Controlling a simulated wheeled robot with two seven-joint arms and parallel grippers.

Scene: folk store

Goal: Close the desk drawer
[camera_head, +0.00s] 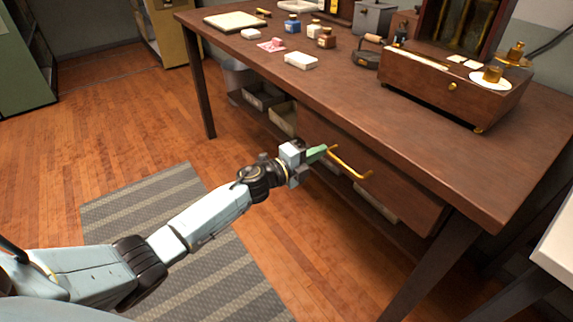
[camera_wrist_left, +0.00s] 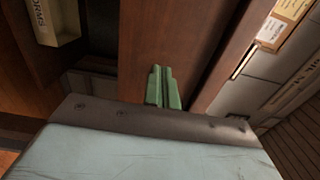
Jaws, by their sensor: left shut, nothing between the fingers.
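The desk (camera_head: 440,130) is a long dark brown wooden table. Its drawer (camera_head: 395,182) sits under the front edge of the top, with a brass bar handle (camera_head: 350,166) on its front. The drawer front is close to the desk; I cannot tell how wide any gap is. My left gripper (camera_head: 325,151) has green fingers, which are shut and empty. They are at the drawer front, beside the left end of the handle, not around it. In the left wrist view the fingers (camera_wrist_left: 163,88) point at the brown drawer front (camera_wrist_left: 155,35); contact is unclear. My right gripper is out of view.
A wooden box device (camera_head: 430,85), ink bottles (camera_head: 292,24) and a white block (camera_head: 301,61) stand on the desk top. Bins (camera_head: 262,97) sit on a shelf below. A desk leg (camera_head: 425,265) stands at the right. A striped mat (camera_head: 150,215) lies on open floor.

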